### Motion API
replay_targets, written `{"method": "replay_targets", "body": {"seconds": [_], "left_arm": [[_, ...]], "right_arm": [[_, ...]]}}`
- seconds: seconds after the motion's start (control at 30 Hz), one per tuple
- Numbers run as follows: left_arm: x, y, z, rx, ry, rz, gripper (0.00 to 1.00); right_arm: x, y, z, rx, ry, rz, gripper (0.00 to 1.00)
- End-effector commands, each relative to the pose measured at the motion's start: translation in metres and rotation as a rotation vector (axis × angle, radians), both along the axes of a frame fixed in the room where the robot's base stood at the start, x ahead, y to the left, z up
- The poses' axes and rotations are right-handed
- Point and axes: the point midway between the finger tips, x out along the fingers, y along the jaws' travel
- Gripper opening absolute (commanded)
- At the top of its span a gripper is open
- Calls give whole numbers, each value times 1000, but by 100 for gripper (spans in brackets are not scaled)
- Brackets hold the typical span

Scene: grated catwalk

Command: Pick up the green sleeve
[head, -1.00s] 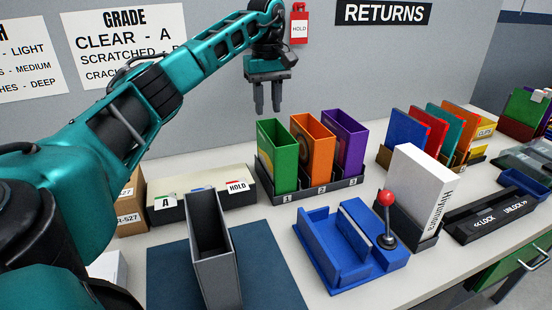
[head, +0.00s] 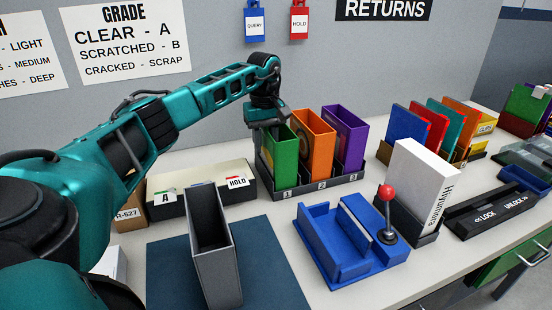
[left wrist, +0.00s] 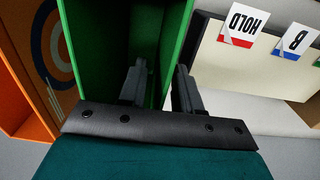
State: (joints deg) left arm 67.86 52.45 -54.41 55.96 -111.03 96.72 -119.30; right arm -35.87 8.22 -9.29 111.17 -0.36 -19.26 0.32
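The green sleeve (head: 283,156) stands upright, open at the top, in slot 1 of a dark numbered rack (head: 314,188). An orange sleeve (head: 316,143) and a purple sleeve (head: 348,138) stand beside it in slots 2 and 3. My left gripper (head: 265,122) is at the green sleeve's upper left edge, its fingers mostly hidden in the head view. In the left wrist view the gripper (left wrist: 158,88) is open astride one wall of the green sleeve (left wrist: 105,62), one finger inside and one outside. My right gripper is not in view.
A box with HOLD and letter labels (head: 221,192) sits left of the rack. A grey upright holder (head: 216,262) stands on a dark blue mat (head: 262,260) in front. A blue fixture (head: 330,250) with a red-knobbed lever (head: 387,210) is at front right.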

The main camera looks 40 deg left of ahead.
Motion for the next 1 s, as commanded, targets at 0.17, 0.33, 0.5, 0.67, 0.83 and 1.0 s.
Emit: {"method": "replay_targets", "body": {"seconds": [0.17, 0.33, 0.5, 0.67, 0.83, 1.0], "left_arm": [[0, 0, 0, 0, -1, 0, 33], [0, 0, 0, 0, -1, 0, 18], [0, 0, 0, 0, -1, 0, 1], [0, 0, 0, 0, -1, 0, 0], [0, 0, 0, 0, -1, 0, 0], [0, 0, 0, 0, -1, 0, 0]], "right_arm": [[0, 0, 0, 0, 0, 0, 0], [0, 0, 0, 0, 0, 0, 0], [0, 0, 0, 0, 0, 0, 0], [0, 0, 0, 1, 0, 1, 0], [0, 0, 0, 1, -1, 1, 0], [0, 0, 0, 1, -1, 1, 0]]}}
